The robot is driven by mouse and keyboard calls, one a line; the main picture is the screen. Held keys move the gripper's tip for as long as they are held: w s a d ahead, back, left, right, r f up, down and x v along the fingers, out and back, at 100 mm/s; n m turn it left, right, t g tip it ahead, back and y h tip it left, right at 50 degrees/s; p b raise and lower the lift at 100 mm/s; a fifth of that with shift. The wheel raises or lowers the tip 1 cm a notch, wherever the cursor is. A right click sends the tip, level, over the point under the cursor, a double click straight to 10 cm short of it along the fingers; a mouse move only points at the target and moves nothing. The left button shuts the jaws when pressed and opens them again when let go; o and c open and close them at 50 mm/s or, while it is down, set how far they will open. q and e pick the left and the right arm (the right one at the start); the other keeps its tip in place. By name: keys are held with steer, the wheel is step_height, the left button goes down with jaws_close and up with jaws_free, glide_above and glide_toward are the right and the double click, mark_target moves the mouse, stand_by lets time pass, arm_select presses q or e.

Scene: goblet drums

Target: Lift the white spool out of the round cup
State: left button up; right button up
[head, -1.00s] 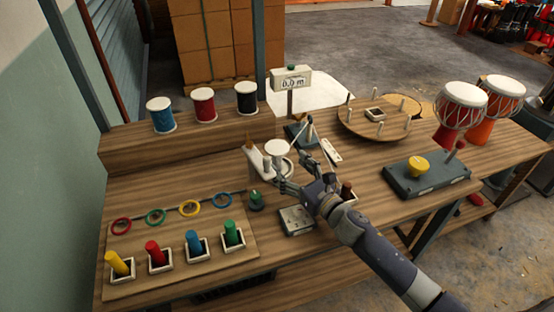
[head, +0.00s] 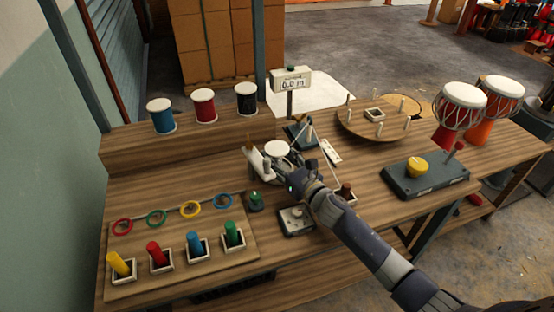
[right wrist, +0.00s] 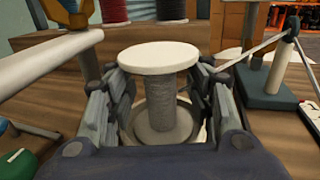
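The white spool (right wrist: 158,95) stands upright in the round cup (right wrist: 182,137) in the right wrist view, with a wide white top disc and a grey wound middle. It also shows in the head view (head: 276,148). My right gripper (right wrist: 160,100) is open, with one finger on each side of the spool's middle, below the top disc. A narrow gap seems to show between the fingers and the spool. In the head view my right gripper (head: 284,168) hides most of the cup. My left gripper is not in view.
Blue (head: 161,116), red (head: 204,106) and black (head: 246,99) spools stand on a raised shelf behind. A round pegged board (head: 372,121) and a grey pedestal (head: 426,177) lie to the right.

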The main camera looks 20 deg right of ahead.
steer(key=c, duration=0.3)
steer(key=shift+c, duration=0.2)
